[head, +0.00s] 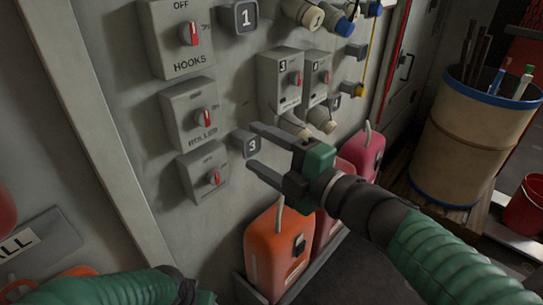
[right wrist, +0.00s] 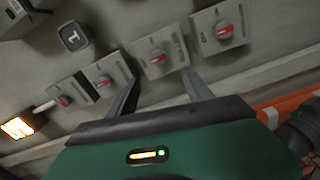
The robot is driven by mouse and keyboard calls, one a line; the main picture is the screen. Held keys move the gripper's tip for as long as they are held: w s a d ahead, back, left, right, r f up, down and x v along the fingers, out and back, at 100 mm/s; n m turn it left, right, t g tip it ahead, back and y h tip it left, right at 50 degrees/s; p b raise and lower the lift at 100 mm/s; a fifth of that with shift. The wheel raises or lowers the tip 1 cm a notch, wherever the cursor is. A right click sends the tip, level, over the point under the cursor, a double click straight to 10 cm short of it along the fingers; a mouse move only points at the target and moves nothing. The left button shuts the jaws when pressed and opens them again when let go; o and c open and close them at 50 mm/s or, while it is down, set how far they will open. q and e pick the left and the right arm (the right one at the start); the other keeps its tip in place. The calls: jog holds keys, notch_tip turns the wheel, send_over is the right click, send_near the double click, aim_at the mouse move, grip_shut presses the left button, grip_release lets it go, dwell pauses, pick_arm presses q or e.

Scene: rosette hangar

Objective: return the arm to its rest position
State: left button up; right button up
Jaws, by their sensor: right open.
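My right gripper (head: 252,147) is in front of the grey wall panel in the head view, its two dark fingers spread and nothing between them. Its fingertips overlap the plate marked 3 (head: 245,143) in the picture; I cannot tell the gap to the wall. In the right wrist view the right gripper (right wrist: 160,75) is also open and empty, facing a row of switch boxes. My right arm's green sleeve (head: 440,260) reaches in from the lower right. My left arm's green sleeve (head: 110,289) lies along the bottom left edge; no left fingers show.
Switch boxes with red knobs (head: 190,122) stick out from the wall. A cream drum (head: 455,150) with brushes and a red bucket (head: 524,208) stand to the right.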

jog(key=shift+v, duration=1.25)
jog(key=w+d+f+m+t+h+p, duration=0.1)
jog(key=w+d+f+m+h, duration=0.2)
jog(key=d+f+m+h, duration=0.45)
jog(key=w+d+f+m+h, duration=0.3)
jog(key=d+f+m+h, duration=0.1)
jog(key=d+f+m, duration=0.5)
jog(key=s+d+f+m+g+h, duration=0.1)
jog(key=s+d+f+m+g, duration=0.2)
jog(key=s+f, duration=0.6)
jog(key=s+d+f+m+g+h+p, duration=0.1)
jog(key=s+d+f+m+g, duration=0.2)
jog(key=s+f+m+g, duration=0.3)
notch_tip(320, 180, down, 4)
jog(key=s+m, duration=0.1)
jog(key=s, duration=0.2)
jog(key=shift+f+h, duration=0.15)
jog(key=shift+h, duration=0.2)
